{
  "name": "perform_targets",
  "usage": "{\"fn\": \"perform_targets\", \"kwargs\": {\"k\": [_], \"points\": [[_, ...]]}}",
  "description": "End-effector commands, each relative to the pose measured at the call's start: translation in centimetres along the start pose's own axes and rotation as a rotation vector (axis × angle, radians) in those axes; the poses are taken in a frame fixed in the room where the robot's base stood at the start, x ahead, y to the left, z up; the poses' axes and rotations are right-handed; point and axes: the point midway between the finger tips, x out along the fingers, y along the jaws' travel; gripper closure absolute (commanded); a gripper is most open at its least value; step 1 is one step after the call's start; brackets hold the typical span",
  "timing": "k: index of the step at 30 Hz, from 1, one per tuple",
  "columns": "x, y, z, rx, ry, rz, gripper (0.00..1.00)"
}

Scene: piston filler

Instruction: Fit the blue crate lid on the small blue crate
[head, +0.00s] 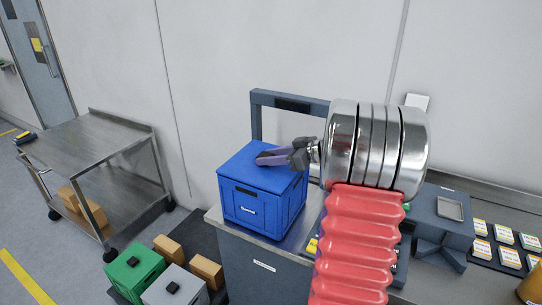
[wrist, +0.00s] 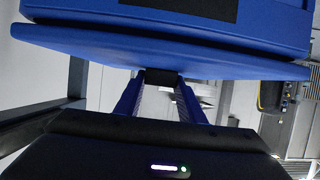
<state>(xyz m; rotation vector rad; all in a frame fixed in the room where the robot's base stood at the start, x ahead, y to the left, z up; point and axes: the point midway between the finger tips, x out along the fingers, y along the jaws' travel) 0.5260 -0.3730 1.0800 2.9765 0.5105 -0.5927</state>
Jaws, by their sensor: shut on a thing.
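The small blue crate (head: 265,210) stands upright on a grey metal-topped cabinet, with a dark label on its front. The blue crate lid (head: 248,165) lies across the crate's top, in line with it. In the wrist view the lid (wrist: 110,50) sits against the crate (wrist: 270,18), its edge jutting past the crate wall. I cannot tell whether it is fully seated. My gripper (head: 268,157) reaches in from the right over the lid. Its fingers are shut on the lid's dark knob (wrist: 161,77), which the gripper hides in the head view.
The cabinet top (head: 222,223) is narrow around the crate. A dark frame (head: 257,115) rises behind it. A green crate (head: 130,278) and a grey crate (head: 170,292) stand low at left, near brown boxes (head: 207,271). A steel cart (head: 95,145) stands far left.

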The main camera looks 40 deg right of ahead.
Motion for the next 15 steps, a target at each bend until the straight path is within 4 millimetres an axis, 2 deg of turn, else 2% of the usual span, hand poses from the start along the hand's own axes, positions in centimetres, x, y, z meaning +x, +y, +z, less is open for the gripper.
{"fn": "perform_targets", "kwargs": {"k": [10, 11, 15], "points": [[-0.01, 0.00, -0.06, -0.001, 0.001, 0.000, 0.93], [-0.01, 0.00, -0.06, -0.001, 0.001, 0.000, 0.62], [-0.01, 0.00, -0.06, -0.001, 0.000, 0.000, 0.53]]}}
